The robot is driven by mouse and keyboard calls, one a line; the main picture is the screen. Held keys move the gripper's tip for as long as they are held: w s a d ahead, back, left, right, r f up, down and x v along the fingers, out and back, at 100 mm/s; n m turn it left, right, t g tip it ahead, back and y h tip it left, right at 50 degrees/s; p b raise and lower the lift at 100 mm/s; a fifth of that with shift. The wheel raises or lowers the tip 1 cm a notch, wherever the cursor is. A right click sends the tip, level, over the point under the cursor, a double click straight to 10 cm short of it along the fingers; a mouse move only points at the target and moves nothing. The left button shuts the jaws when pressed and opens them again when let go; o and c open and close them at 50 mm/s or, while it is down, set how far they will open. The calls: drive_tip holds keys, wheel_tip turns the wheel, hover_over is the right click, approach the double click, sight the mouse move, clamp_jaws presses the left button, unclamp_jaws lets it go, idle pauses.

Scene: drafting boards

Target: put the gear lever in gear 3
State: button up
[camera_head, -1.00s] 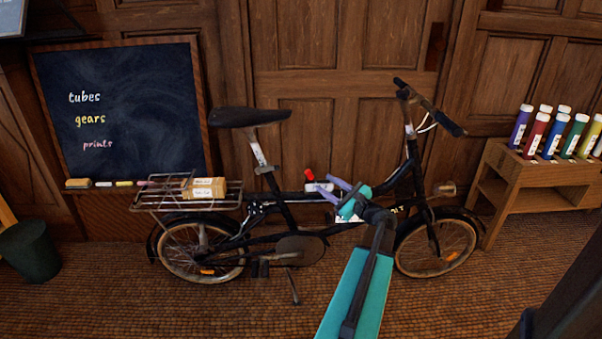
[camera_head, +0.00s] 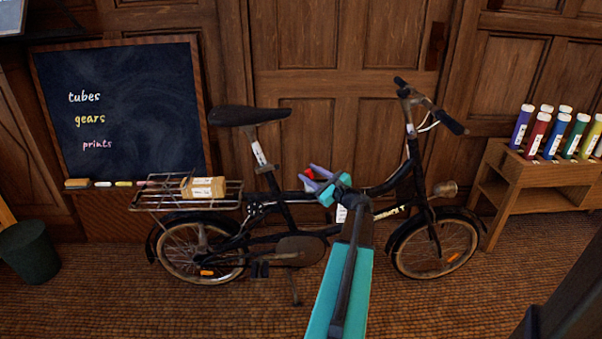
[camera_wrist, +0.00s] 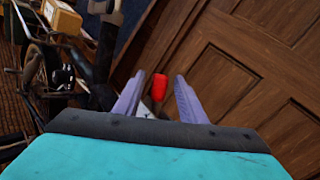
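The gear lever's red knob (camera_wrist: 160,87) shows between the two purple fingers of my gripper (camera_wrist: 158,88) in the wrist view. The fingers are apart, with gaps beside the knob, and it appears a little beyond them. In the head view the red knob (camera_head: 309,173) shows just behind the fingertips of my gripper (camera_head: 306,179), at the bicycle's (camera_head: 290,215) top tube. A pale plate at the lever's base is mostly hidden by my gripper. Gear numbers cannot be read, so the lever's gear cannot be told.
A chalkboard (camera_head: 120,110) leans at the left, above a dark bin (camera_head: 28,252). A package (camera_head: 204,188) sits on the rear rack. A wooden stand (camera_head: 535,185) with several coloured tubes is at the right. A panelled wooden wall (camera_head: 340,60) stands close behind the bicycle.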

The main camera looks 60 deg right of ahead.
drive_tip(key=shift+b+x, duration=0.3)
drive_tip(key=shift+x, duration=2)
